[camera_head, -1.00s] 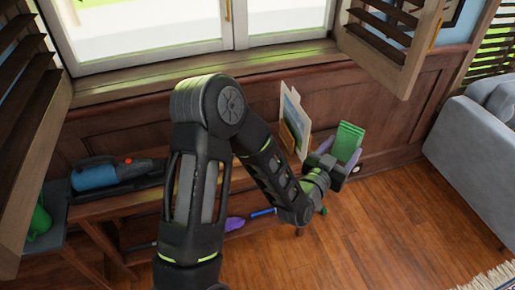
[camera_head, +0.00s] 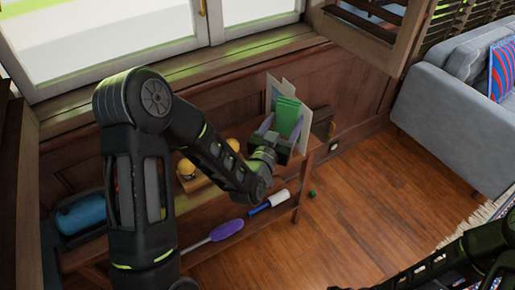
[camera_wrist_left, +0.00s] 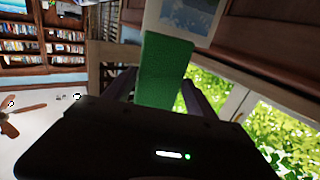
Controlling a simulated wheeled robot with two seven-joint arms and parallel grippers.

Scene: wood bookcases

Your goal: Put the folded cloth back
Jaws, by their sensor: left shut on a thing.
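The folded cloth (camera_head: 287,112) is a green, flat, upright bundle in the head view. My left gripper (camera_head: 281,129) is shut on its lower part, with a finger on each side. In the left wrist view the cloth (camera_wrist_left: 161,65) stands up between the two fingers. In the head view, the cloth is in front of a pale picture board (camera_head: 305,122) at the right end of a low wooden shelf unit (camera_head: 311,150). I cannot tell whether the cloth touches anything there. Part of my right arm shows at the bottom right; its gripper cannot be made out.
Yellow objects (camera_head: 186,168) sit on the shelf top, partly behind my left arm. A purple duster (camera_head: 226,230) and a blue-and-white roller (camera_head: 268,203) lie lower down. A blue cylinder (camera_head: 82,214) is at left.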

